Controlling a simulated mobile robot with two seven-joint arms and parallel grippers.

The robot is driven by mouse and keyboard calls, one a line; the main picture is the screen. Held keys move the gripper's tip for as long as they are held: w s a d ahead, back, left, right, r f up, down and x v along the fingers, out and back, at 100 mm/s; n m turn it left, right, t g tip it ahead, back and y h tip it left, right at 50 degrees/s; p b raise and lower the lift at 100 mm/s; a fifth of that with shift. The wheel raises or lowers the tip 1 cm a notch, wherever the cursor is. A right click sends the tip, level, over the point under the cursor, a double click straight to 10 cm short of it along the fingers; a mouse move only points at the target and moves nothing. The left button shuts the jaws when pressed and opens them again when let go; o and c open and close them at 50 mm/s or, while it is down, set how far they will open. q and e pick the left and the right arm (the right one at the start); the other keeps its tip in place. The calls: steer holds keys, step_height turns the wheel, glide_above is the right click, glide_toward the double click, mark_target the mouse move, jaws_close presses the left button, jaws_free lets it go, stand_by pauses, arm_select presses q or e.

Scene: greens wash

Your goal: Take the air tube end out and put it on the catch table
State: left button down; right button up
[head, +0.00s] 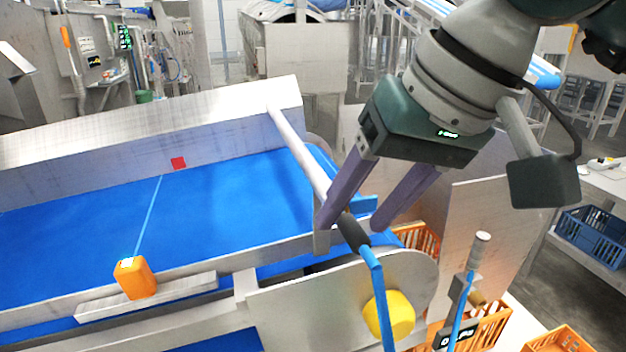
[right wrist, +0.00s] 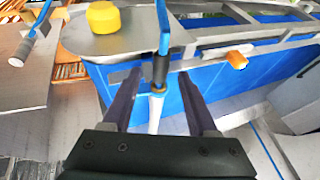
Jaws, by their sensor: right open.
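The air tube (head: 300,155) is a pale straight pipe lying across the blue belt. Its near end has a dark sleeve (head: 352,233), and a blue hose (head: 376,290) hangs from it. My right gripper (head: 351,225) is open, its two purple fingers on either side of the sleeve. In the right wrist view the dark sleeve (right wrist: 160,68) shows between the spread fingertips (right wrist: 157,74), with a gap on each side. I cannot tell which surface is the catch table. My left gripper is not in view.
The belt's metal side frame (head: 290,295) has a yellow knob (head: 389,315) and an orange block (head: 135,278). A grey-handled tool (head: 480,250) with a blue hose stands at right.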

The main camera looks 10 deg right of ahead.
mark_target(373, 257)
steer(key=shift+w+f, duration=0.1)
steer(key=shift+f, duration=0.05)
steer(key=shift+c, duration=0.2)
jaws_close()
stand_by(0.3)
steer(key=shift+s, duration=0.25)
steer(key=shift+s+b, duration=0.45)
steer(key=shift+s, duration=1.65)
steer(key=shift+s, duration=0.1)
steer(key=shift+s+d+r+p, duration=0.1)
steer(key=shift+s+r+p, duration=0.25)
steer(key=shift+s+r, duration=0.75)
steer(key=shift+s+r+p, duration=0.3)
steer(key=shift+s+r, duration=0.55)
steer(key=shift+r, duration=0.3)
